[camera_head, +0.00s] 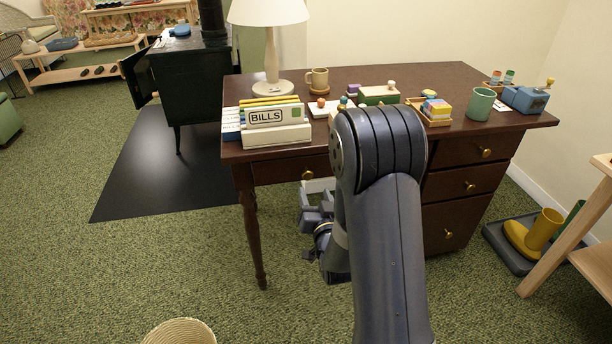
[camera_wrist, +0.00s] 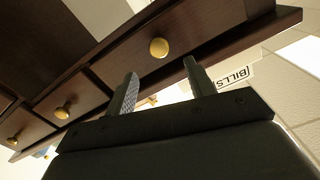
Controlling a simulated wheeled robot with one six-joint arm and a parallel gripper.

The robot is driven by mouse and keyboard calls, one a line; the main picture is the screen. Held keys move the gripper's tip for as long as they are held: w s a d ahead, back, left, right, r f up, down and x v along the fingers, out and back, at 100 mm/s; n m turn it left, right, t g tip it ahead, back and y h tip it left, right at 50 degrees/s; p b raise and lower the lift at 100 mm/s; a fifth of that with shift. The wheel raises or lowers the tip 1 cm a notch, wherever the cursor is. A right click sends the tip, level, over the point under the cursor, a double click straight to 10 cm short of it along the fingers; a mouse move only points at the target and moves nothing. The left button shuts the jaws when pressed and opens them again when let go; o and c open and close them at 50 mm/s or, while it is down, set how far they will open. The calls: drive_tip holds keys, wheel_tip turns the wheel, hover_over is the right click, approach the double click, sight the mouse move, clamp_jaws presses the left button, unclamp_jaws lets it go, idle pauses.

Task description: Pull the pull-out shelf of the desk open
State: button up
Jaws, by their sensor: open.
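The dark brown desk (camera_head: 400,80) stands in front of me. A wide front panel (camera_head: 275,172) with one round brass knob (camera_head: 307,175) spans its knee space; I take this to be the pull-out shelf, and it looks shut. My gripper (camera_head: 315,205) is low in front of it, partly hidden by my arm. In the wrist view my gripper (camera_wrist: 160,72) is open and empty. The brass knob (camera_wrist: 159,47) appears between and just past the fingertips, apparently not touched. The exact gap to it is hard to tell.
Three knobbed drawers, the top one (camera_head: 470,152), are to the right. The desktop carries a lamp (camera_head: 268,40), a BILLS file holder (camera_head: 275,125), mugs and small items. Boots on a tray (camera_head: 510,262) and a wooden stand (camera_head: 570,235) are at right.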

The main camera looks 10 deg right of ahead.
sight(309, 176)
drive_tip(key=w, duration=0.8)
drive_tip(key=shift+c, duration=0.3)
clamp_jaws()
